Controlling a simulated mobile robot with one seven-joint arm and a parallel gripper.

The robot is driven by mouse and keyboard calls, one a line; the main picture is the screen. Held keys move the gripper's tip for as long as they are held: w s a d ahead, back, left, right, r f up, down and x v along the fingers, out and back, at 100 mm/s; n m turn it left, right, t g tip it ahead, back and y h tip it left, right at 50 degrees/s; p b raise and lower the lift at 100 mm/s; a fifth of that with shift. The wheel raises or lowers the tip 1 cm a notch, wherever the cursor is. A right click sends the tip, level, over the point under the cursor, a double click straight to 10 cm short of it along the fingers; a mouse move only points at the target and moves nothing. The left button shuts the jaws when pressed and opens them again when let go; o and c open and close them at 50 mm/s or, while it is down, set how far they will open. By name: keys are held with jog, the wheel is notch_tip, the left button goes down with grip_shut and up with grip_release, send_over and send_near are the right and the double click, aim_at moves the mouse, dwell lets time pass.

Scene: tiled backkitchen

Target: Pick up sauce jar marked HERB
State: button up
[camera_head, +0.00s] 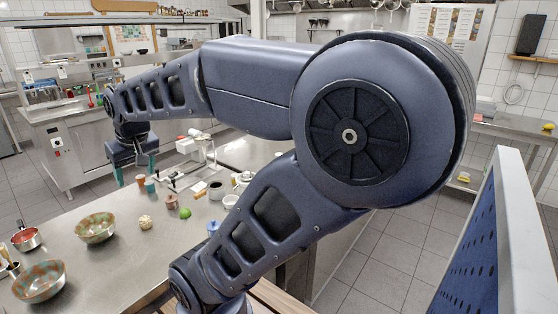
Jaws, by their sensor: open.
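My gripper (136,176) is open above the far side of the steel table (85,262), its two teal fingers pointing down. A small reddish jar (141,180) and a green jar (150,186) stand just below and between or behind the fingers; I cannot tell the exact gap. A pinkish jar (172,202) stands nearer, to the right. Several pale jars or cups stand farther right, such as a white one (216,190). The labels are too small to read, so I cannot tell which jar is marked HERB. My arm hides part of the table.
A speckled bowl (95,228), a second bowl (40,282) and a red pot (26,239) stand on the left. A green lime (185,213) and a pale bulb (145,222) lie mid-table. A white metal device (190,165) stands behind the jars. A blue panel (480,265) rises at right.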

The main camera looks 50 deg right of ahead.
jog(key=w+d+r+m+g+h, duration=0.1)
jog(key=w+d+m, duration=0.1)
jog(key=w+d, duration=0.8)
jog(key=w+d+r+m, duration=0.2)
jog(key=w+d, duration=0.7)
jog(key=d, duration=0.3)
jog(key=w+d+f+m+h, duration=0.1)
jog(key=w+d+f, duration=0.15)
jog(key=d, duration=0.85)
jog(key=w+d+f+m, duration=0.1)
jog(key=d+f+m, duration=0.15)
jog(key=d, duration=0.75)
jog(key=s+d+f+m+g, duration=0.1)
jog(key=s+d+f, duration=0.4)
jog(key=d, duration=0.6)
jog(key=s+d+f+m, duration=0.1)
jog(key=s+d+f, duration=0.2)
jog(key=d+f, duration=0.5)
jog(key=s+d+f+m+g, duration=0.1)
jog(key=s+d+f, duration=0.3)
jog(key=d, duration=0.9)
jog(key=x, duration=1)
jog(key=shift+w+f, duration=0.1)
jog(key=shift+w, duration=0.2)
jog(key=shift+a, duration=0.1)
